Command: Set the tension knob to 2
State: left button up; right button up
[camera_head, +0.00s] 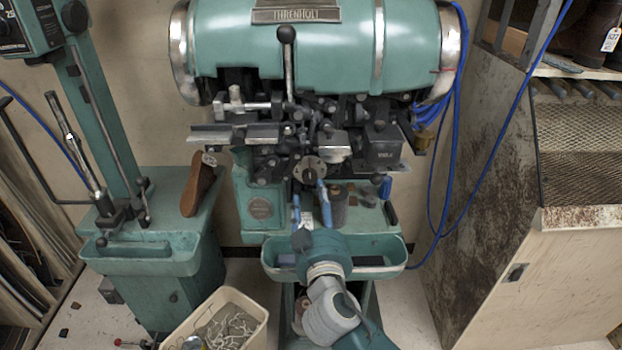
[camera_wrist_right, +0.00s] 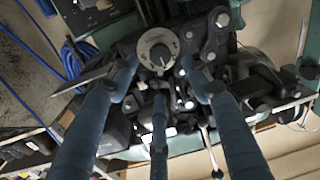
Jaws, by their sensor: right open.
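The tension knob (camera_head: 309,170) is a dark knob on a round, pale dial plate, at the front of the green stitching machine (camera_head: 330,45). In the right wrist view the dial (camera_wrist_right: 158,52) faces me near the top centre. Its marks are too small to read, so I cannot tell its setting. My right gripper (camera_head: 309,193) is open, its blue fingers spread just below and in front of the dial. In the wrist view the empty fingers (camera_wrist_right: 158,76) reach toward the dial from below, with a visible gap around the knob. My left gripper is not in view.
Metal linkages and a lever (camera_head: 287,60) crowd the machine front around the dial. A green tray (camera_head: 395,262) lies below. A bin of scraps (camera_head: 250,303) is on the floor. Blue cables (camera_head: 455,130) hang at right.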

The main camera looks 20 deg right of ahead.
aim_at(310, 178)
jog(key=p+x, duration=0.2)
jog(key=x, duration=0.6)
jog(key=shift+w, duration=0.15)
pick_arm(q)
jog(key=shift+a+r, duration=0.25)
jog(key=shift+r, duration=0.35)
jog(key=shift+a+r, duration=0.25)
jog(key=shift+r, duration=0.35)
pick_arm(e)
jog(key=c, duration=1.1)
